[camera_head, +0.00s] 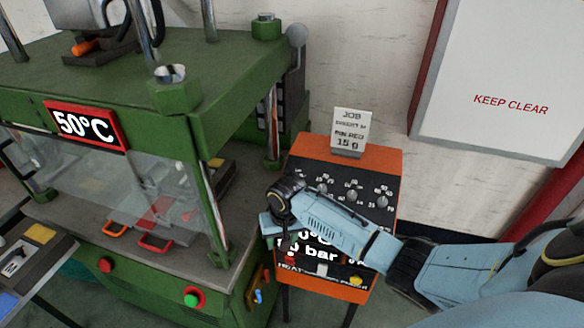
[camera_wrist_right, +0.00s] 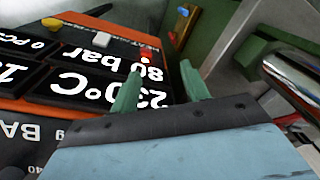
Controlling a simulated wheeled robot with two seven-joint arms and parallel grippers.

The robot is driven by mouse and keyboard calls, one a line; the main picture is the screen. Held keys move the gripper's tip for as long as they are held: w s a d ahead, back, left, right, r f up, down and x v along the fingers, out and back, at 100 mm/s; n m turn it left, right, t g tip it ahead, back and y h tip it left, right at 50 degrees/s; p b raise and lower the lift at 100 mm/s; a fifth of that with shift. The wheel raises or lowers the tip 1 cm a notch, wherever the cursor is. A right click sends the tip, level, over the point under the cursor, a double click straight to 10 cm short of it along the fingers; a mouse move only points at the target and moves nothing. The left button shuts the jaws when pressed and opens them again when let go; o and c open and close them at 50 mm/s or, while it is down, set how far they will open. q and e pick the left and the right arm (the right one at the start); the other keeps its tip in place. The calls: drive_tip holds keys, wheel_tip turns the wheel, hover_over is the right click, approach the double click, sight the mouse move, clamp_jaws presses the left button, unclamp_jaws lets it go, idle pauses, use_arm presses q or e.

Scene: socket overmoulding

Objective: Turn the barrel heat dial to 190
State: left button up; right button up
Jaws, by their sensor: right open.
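The orange control box (camera_head: 300,150) has a black face with a row of dials; a middle dial (camera_head: 352,195) and a right dial (camera_head: 382,202) show in the head view. Another dial (camera_head: 322,188) is to their left, close to my arm. I cannot read which one is barrel heat. My right gripper (camera_head: 272,226) is over the left side of the box, below the dial row; its fingertips are unclear there. In the wrist view my right gripper (camera_wrist_right: 160,70) is open and empty, its green fingers in front of the upside-down readouts (camera_wrist_right: 85,90), which show 230°C and 80 bar. My left gripper is out of view.
A green moulding machine (camera_head: 180,115) with a 50°C display (camera_head: 86,124) stands left of the box. A JOB card (camera_head: 350,130) stands on the box. Yellow (camera_wrist_right: 50,22) and white (camera_wrist_right: 100,38) controls sit along the box's lower edge. My forearm covers part of the panel.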

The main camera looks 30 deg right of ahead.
drive_tip(key=w+d+r+m+g+p, duration=0.1)
drive_tip(key=w+d+r+m, duration=0.3)
drive_tip(key=r, duration=0.7)
drive_tip(key=w+d+r+m, duration=0.2)
drive_tip(key=w+d+r, duration=0.4)
drive_tip(key=r, duration=0.5)
drive_tip(key=shift+h, duration=0.3)
wheel_tip(320, 180, down, 13)
drive_tip(key=shift+a+f+b, duration=0.1)
drive_tip(key=shift+b, duration=0.35)
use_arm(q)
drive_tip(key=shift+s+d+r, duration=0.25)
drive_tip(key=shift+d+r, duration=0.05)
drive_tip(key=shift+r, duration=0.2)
use_arm(e)
drive_tip(key=c, duration=1)
